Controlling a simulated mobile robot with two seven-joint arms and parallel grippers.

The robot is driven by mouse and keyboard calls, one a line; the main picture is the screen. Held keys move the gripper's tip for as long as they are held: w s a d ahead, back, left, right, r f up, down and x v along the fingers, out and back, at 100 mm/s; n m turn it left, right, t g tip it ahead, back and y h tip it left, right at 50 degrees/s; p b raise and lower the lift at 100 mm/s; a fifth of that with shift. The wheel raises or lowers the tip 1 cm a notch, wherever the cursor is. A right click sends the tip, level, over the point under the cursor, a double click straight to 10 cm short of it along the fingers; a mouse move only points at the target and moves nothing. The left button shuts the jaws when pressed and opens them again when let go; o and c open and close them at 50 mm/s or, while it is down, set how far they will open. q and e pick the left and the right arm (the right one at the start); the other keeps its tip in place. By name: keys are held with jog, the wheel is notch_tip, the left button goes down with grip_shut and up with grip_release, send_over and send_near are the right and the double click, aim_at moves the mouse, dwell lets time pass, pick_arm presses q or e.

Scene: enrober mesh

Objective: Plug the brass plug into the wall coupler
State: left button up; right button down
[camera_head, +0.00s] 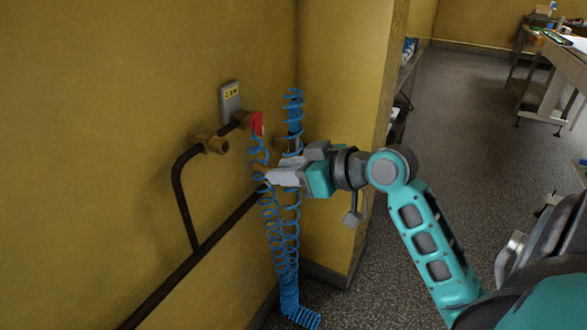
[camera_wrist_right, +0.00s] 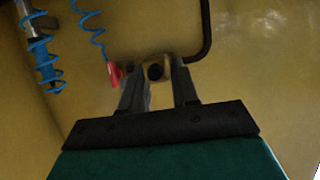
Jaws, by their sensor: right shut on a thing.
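The wall coupler (camera_head: 217,144) is a brass fitting on a dark pipe against the yellow wall in the head view. It also shows with its dark round opening between the fingertips in the right wrist view (camera_wrist_right: 155,71). My right gripper (camera_head: 270,177) is to the right of the coupler and lower in the picture, apart from it, fingers toward the wall. It is shut on the brass plug, of which only a small brownish tip (camera_head: 263,177) seems to show; the fingers hide the rest. My left gripper is in neither view.
A red handle or fitting (camera_head: 257,123) sits right of the coupler, with a blue coiled hose (camera_head: 270,215) hanging below it beside my gripper. A grey wall box (camera_head: 230,97) is above. A dark pipe (camera_head: 222,228) slants below. The wall corner stands to the right.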

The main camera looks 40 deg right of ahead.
aim_at(267, 165)
jog(key=shift+s+d+r+n+y, duration=0.2)
jog(key=shift+d+r+n+y, duration=0.3)
jog(key=shift+r, duration=0.35)
jog(key=shift+r, duration=0.1)
jog(key=shift+w+a+p, duration=0.35)
jog(key=shift+w+p, duration=0.05)
jog(key=shift+w, duration=0.5)
jog(key=shift+w+a+p, duration=0.3)
jog(key=shift+w+p, duration=0.05)
jog(key=shift+w, duration=0.5)
jog(key=shift+w+a, duration=0.2)
jog(key=shift+w, duration=0.25)
jog(key=shift+w+a, duration=0.2)
jog(key=shift+w, duration=0.25)
jog(key=shift+p, duration=0.75)
